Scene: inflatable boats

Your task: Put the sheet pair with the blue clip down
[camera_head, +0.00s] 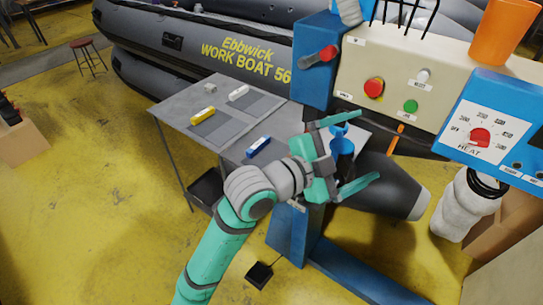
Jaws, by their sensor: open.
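A blue clip (258,147) lies on the grey table (172,106), near its front edge. Grey sheet material seems to lie beside it, but its outline blends with the tabletop and is partly hidden by my arm. My gripper (372,148) is to the right of the blue clip, in front of the blue and cream machine. Its two green fingers are spread wide and nothing shows held between them. A blue machine part shows behind the fingers; I cannot tell whether they touch it.
A yellow clip (203,115) and a white clip (238,93) lie on darker grey sheets on the table. The machine's control panel (415,75) has red and green buttons. A blue heat box (495,120) is at right. A grey inflatable boat (200,45) lies behind.

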